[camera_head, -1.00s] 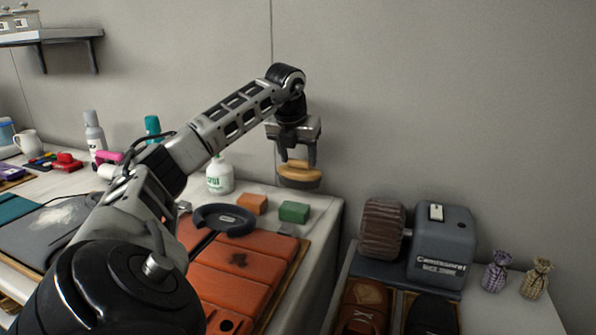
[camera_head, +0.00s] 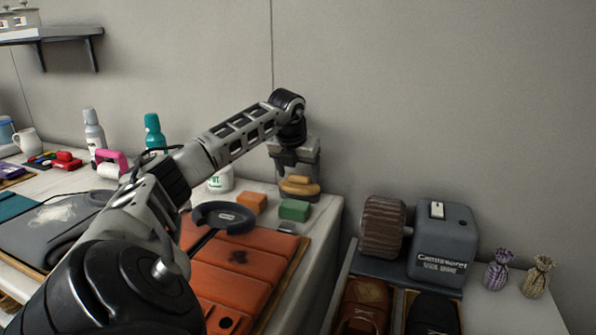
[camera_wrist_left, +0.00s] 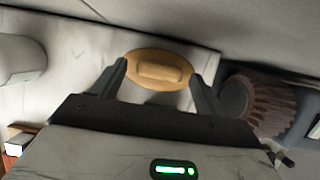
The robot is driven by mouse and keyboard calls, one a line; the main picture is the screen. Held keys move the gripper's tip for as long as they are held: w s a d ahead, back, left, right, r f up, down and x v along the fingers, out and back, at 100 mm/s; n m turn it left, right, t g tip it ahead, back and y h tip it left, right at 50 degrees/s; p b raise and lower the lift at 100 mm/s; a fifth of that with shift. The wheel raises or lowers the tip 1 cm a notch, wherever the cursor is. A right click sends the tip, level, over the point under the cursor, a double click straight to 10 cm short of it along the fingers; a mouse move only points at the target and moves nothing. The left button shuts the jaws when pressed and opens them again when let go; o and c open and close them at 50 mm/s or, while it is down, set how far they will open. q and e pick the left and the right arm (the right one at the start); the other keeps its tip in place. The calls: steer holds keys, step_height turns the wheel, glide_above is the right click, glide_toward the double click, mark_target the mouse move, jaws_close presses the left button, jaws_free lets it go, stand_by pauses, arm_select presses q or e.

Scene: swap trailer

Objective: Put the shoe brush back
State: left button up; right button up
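The shoe brush (camera_head: 299,189), an oval wooden block with a raised grip on top, is at the back right of the workbench, low over or on the top; I cannot tell if it touches. It also shows in the left wrist view (camera_wrist_left: 158,72). My left gripper (camera_head: 299,178) points down from above, with one finger at each end of the brush. In the wrist view the fingertips (camera_wrist_left: 158,70) meet the ends of the brush, so it appears held. My right gripper is in no view.
A green block (camera_head: 294,211) and an orange block (camera_head: 251,203) lie just in front. A black ring-shaped tool (camera_head: 223,217) rests on orange leather (camera_head: 228,270). A white bottle (camera_head: 220,181) is to the left. A grey polishing machine (camera_head: 440,243) stands at right; the wall is close behind.

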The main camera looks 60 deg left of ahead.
arm_select(q)
steer(key=shift+s+r, duration=0.1)
steer(key=shift+r, duration=0.45)
steer(key=p+v, duration=0.1)
steer(key=v, duration=1)
steer(key=shift+d+p, duration=0.2)
steer(key=shift+p, duration=0.1)
steer(key=shift+r, duration=0.15)
